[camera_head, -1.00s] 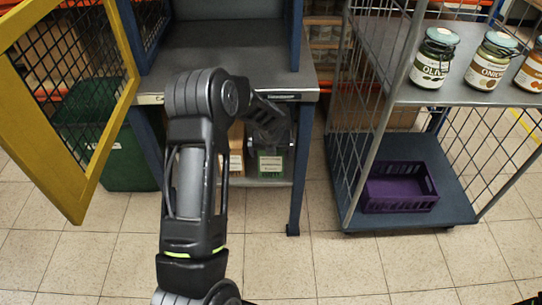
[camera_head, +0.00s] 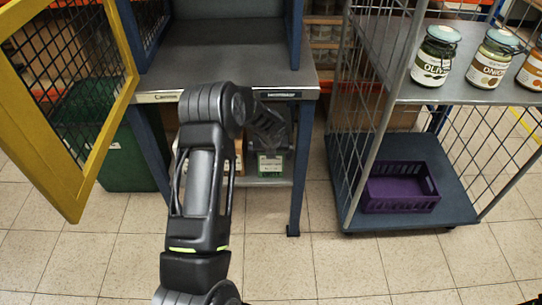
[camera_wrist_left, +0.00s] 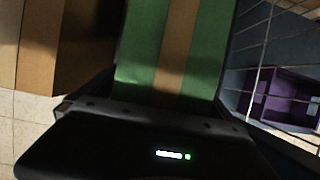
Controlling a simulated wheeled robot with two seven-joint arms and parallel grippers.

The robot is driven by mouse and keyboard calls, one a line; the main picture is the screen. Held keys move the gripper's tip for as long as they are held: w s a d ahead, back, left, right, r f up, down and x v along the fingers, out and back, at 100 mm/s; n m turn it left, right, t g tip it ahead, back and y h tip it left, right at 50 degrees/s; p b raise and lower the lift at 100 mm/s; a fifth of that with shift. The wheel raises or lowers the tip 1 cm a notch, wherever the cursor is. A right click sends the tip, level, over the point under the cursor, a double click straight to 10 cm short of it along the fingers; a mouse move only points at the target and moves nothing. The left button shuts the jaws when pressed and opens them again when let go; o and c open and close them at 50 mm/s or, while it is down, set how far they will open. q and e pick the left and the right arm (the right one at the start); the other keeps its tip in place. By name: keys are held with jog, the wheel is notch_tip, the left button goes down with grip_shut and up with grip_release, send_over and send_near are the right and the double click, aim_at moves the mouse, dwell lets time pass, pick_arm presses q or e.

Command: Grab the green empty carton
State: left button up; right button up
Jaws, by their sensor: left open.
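The green carton (camera_wrist_left: 145,45) fills the top middle of the left wrist view, with a brown tape stripe down its top. In the head view a small part of the green carton (camera_head: 270,163) with a white label shows on the low shelf under the bench, mostly behind my left gripper (camera_head: 268,132). My left gripper is open and points down at the carton. In the left wrist view its dark fingers stand at either side of the carton; I cannot tell whether they touch it. The right gripper is not in view.
A brown carton (camera_wrist_left: 60,50) stands left of the green one. The bench top (camera_head: 215,50) is above the shelf, with a bench leg (camera_head: 299,170) at right. A yellow mesh door (camera_head: 60,180) hangs open at left. A purple crate (camera_head: 400,188) sits on the trolley's base.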

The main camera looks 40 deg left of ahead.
pick_arm(q)
jog(key=shift+c, duration=0.6)
jog(key=c, duration=1.7)
jog(key=shift+r, duration=0.2)
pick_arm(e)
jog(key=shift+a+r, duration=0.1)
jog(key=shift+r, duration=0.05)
